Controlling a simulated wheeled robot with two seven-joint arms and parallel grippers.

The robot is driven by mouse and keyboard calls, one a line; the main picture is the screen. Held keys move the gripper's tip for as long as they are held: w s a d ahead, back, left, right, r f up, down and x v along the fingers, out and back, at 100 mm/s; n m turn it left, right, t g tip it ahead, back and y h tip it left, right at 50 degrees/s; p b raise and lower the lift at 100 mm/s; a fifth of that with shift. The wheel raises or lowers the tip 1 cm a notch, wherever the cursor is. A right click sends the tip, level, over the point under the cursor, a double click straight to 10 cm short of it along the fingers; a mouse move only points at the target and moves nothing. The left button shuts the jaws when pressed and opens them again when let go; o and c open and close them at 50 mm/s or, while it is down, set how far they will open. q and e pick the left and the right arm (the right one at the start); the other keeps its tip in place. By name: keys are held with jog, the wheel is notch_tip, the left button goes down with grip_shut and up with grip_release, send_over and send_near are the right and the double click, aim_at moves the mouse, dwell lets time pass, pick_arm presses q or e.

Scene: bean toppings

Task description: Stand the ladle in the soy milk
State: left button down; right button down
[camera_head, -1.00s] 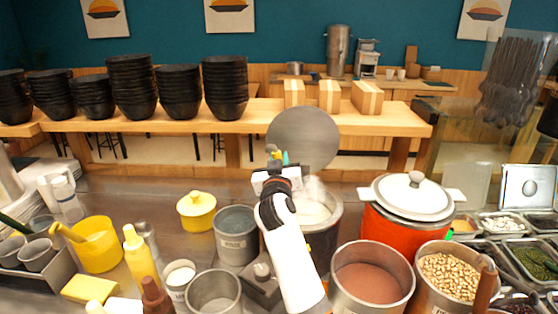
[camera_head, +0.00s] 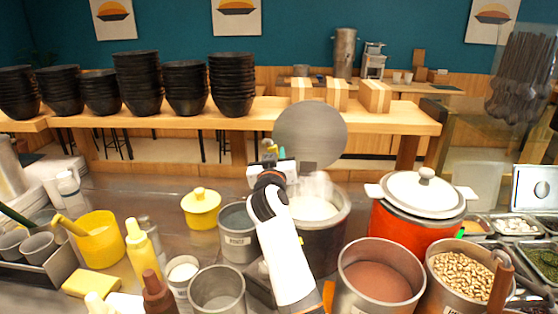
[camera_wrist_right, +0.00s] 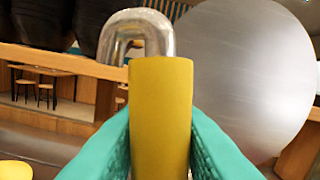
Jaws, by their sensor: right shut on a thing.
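My right gripper (camera_head: 272,160) is up in front of the round grey metal disc, at the back left of the soy milk pot (camera_head: 343,212). In the right wrist view its teal fingers are shut on a yellow handle (camera_wrist_right: 160,115) with a bent metal loop at its top, which appears to be the ladle's. The ladle's lower part is hidden behind my gripper and arm. White soy milk (camera_head: 312,208) shows in the steaming pot, partly covered by my right arm. My left gripper is not in view.
The grey disc (camera_head: 318,135) stands upright behind the pot. An orange pot with a white lid (camera_head: 425,190) is to the right. A grey canister (camera_head: 238,222) and yellow lidded pot (camera_head: 201,212) stand left. A bean pot (camera_head: 462,270) and a brown-filled pot (camera_head: 382,270) are in front.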

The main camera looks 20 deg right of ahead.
jog(key=shift+w+a, duration=0.1)
dwell(0.3)
jog(key=c, duration=1.1)
grip_release()
jog(key=r+p, duration=0.2)
jog(key=r, duration=0.2)
jog(key=w+a+r+p, duration=0.1)
jog(key=r+p, duration=0.1)
jog(key=r, duration=0.2)
jog(key=w+a+r+p, duration=0.1)
jog(key=r+p, duration=0.1)
jog(key=r, duration=0.2)
jog(key=shift+w+r+p, duration=0.1)
jog(key=shift+r+p, duration=0.25)
jog(key=shift+p, duration=0.05)
